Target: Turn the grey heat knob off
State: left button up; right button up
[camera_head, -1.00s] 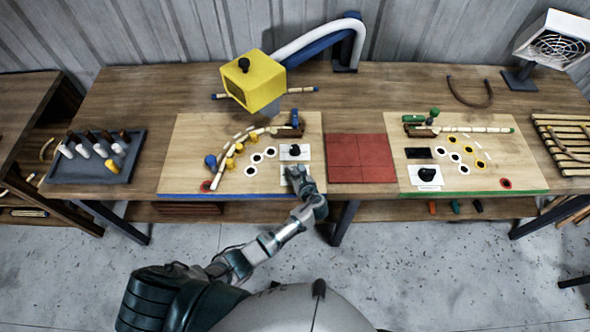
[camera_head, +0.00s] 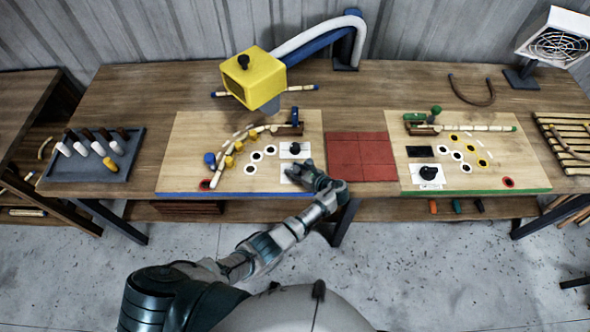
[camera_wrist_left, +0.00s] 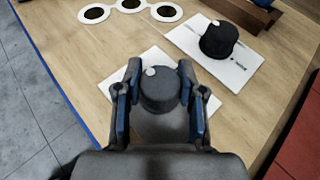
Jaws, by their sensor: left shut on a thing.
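The grey heat knob (camera_wrist_left: 158,88) is a round dark grey knob with a pale dot on its top near the left edge. It stands on a white plate (camera_wrist_left: 115,82) on the left wooden board. My left gripper (camera_wrist_left: 159,72) is shut on the knob, with one blue-lined finger on each side of it. In the head view my left gripper (camera_head: 300,172) covers the knob at the board's front right. My right gripper is not in view.
A black knob (camera_wrist_left: 218,40) on its own white plate (camera_head: 287,154) sits just behind. A yellow heater box (camera_head: 252,78) hangs over the board's back. A red mat (camera_head: 362,157) lies to the right. White rings (camera_wrist_left: 98,12) lie to the left.

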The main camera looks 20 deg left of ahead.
pick_arm(q)
jog(key=shift+s+f, duration=0.15)
jog(key=shift+f, duration=0.05)
jog(key=o, duration=1.2)
jog(key=shift+d, duration=0.1)
jog(key=shift+c, duration=0.2)
jog(key=shift+d+r, duration=0.1)
jog(key=shift+r, duration=0.05)
jog(key=v, duration=0.7)
jog(key=shift+d, duration=0.25)
